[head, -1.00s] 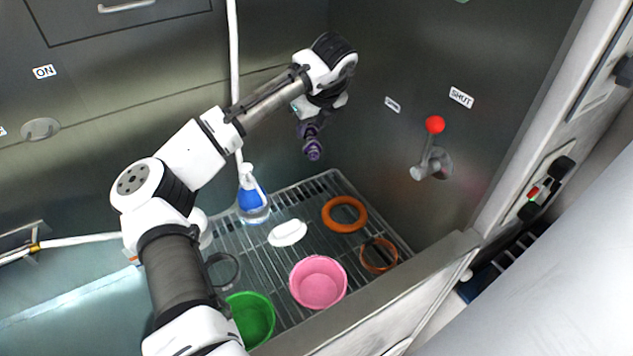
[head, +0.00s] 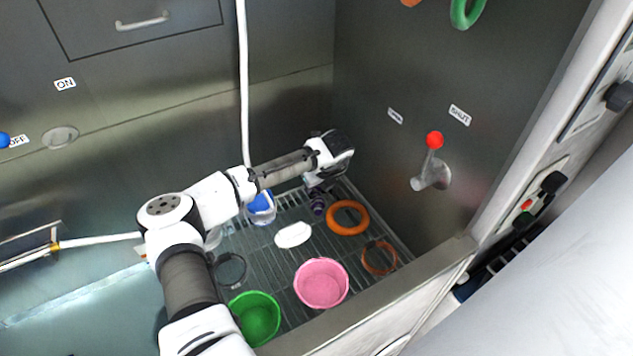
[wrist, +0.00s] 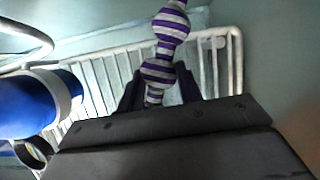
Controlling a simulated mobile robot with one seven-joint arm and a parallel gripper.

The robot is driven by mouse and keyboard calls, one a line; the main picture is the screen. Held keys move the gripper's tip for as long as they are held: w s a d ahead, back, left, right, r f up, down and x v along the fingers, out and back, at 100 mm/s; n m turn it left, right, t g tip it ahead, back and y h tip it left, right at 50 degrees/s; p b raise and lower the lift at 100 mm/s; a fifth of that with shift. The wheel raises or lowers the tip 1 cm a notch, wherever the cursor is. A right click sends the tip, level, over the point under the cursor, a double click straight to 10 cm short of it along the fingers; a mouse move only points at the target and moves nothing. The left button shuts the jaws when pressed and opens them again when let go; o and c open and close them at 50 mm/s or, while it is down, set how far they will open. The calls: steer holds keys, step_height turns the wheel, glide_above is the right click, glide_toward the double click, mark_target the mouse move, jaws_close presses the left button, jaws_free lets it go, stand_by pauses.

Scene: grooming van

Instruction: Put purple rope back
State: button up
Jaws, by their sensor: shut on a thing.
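The purple rope (wrist: 160,70), striped purple and white with knots, stands up between the fingers of my gripper (wrist: 158,92) in the wrist view. My gripper is shut on it around a lower knot. In the head view the purple rope (head: 317,203) hangs below my gripper (head: 318,186), low over the wire rack (head: 262,280), between the blue bottle and the orange ring. I cannot tell whether its lower end touches the rack.
On the rack are a blue spray bottle (head: 261,207), also close on the left in the wrist view (wrist: 38,102), a white oval (head: 293,235), an orange ring (head: 347,217), a brown collar (head: 379,257), a pink bowl (head: 321,284) and a green bowl (head: 254,317). A red-knobbed lever (head: 434,160) is on the wall.

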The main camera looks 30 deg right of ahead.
steer(key=shift+f, duration=0.1)
steer(key=shift+f, duration=0.1)
steer(key=o, duration=1)
steer(key=b+v, duration=0.4)
steer(key=v, duration=0.8)
